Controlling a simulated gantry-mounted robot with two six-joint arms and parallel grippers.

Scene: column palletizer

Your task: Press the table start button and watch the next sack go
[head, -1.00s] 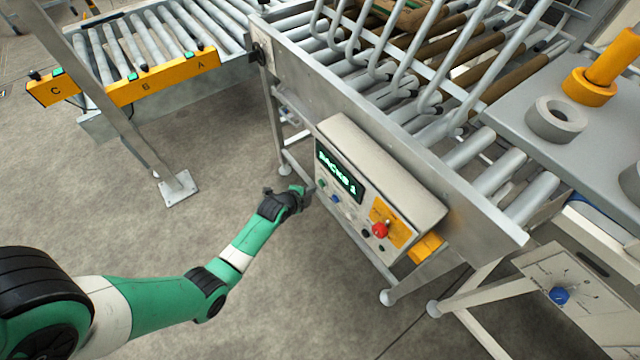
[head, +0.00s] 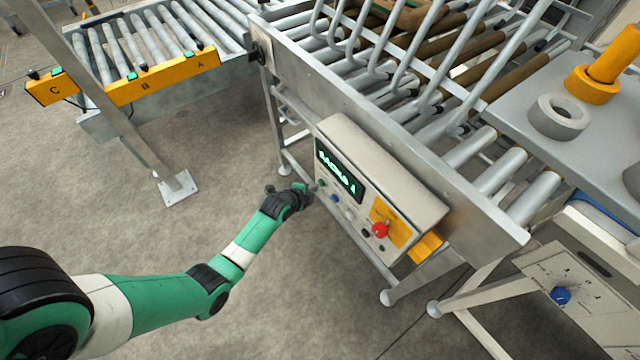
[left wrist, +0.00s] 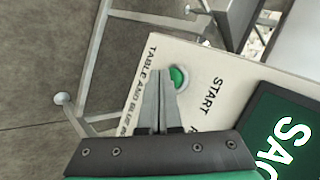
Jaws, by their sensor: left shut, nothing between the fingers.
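The control box (head: 375,175) hangs on the side of the roller table and has a lit green display (head: 339,175) reading SACKS 1. In the left wrist view, the round green START button (left wrist: 178,77) sits on the pale panel beside the words TABLE AND BLUE. My left gripper (head: 314,188) is shut and empty at the panel's left edge. In the left wrist view, its closed fingertips (left wrist: 161,73) lie just left of the green button, slightly overlapping its edge in the picture. I cannot tell whether they touch it. My right gripper is not in view.
A red knob (head: 380,230) on a yellow plate and several small buttons share the panel. The roller table (head: 480,160) carries curved metal bars. A grey side table (head: 520,100) holds tape rolls. A roller lane (head: 145,85) marked A, B, C lies upper left. A post (head: 176,187) stands on the floor.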

